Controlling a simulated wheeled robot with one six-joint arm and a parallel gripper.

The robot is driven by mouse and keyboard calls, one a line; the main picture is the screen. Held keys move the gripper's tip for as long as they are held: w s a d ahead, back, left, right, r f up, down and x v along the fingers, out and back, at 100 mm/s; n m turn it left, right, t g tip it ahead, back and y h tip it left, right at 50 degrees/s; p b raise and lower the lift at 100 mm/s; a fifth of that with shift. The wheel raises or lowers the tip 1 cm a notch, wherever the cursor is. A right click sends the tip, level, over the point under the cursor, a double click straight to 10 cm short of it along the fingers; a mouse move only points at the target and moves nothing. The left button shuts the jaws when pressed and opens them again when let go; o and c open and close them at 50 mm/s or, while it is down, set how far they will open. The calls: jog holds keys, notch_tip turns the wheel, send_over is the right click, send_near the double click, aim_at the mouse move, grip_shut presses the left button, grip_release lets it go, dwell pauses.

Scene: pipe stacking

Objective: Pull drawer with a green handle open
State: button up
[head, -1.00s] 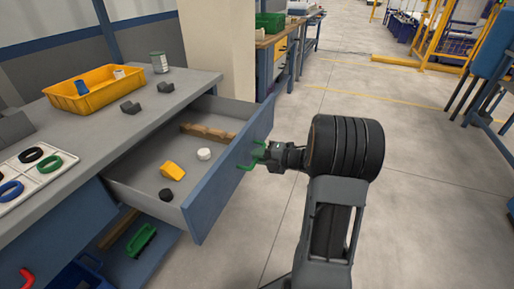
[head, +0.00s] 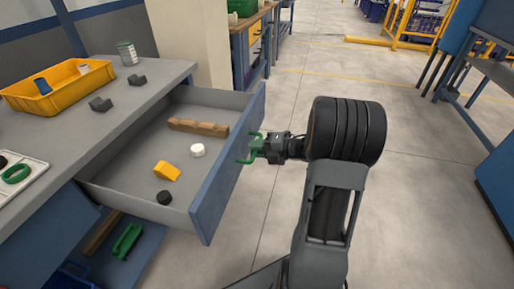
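The drawer (head: 229,184) has a blue front and a grey inside, and it stands well out from the workbench. Its green handle (head: 244,158) is on the outer face of the front. My gripper (head: 262,147) is at the handle, reaching it from the right. Its fingers are small and partly hidden at the handle, so I cannot tell whether they are closed on it. Inside the drawer lie a wooden piece (head: 198,127), a white round piece (head: 197,150), a yellow wedge (head: 167,171) and a black piece (head: 164,198).
The grey bench top (head: 120,110) carries a yellow bin (head: 62,96), dark grey blocks and a jar (head: 127,53). A green-handled item (head: 127,241) lies on the shelf below the drawer. The floor (head: 420,200) to the right is clear. Blue furniture stands at the far right.

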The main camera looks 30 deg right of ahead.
jog(key=o, duration=0.3)
jog(key=shift+d, duration=0.1)
jog(key=p+v, duration=0.3)
jog(key=v, duration=1)
jog(key=shift+s+d+r, duration=0.15)
jog(key=shift+s+d, duration=0.05)
jog(key=shift+s, duration=0.1)
jog(key=w+a+r+m+t+h+p, duration=0.1)
jog(key=w+r+m+t+h+p, duration=0.1)
jog(key=w+r+m+h+p, duration=0.55)
jog(key=w+r+m+t+h+p, duration=0.2)
jog(key=w+r+h+p, duration=0.15)
jog(key=r, duration=0.75)
jog(key=s+a+r+m+g+h+p, duration=0.3)
jog(key=a+r+m+h+p, duration=0.15)
jog(key=r+m+p, duration=0.5)
jog(key=s+a+r+m+g+y+p, duration=0.2)
jog(key=s+a+m+g+p, duration=0.2)
jog(key=s+a, duration=0.3)
jog(key=s+a+r+m+g+y+p, duration=0.1)
jog(key=s+a+r+m+g+p, duration=0.1)
jog(key=s+a, duration=0.5)
jog(key=s+m+g+p, duration=0.1)
jog(key=m, duration=0.1)
jog(key=shift+s+a+m+g+y+p, duration=0.25)
jog(key=shift+s+m+g+y+p, duration=0.1)
jog(key=shift+s+m+g+p, duration=0.05)
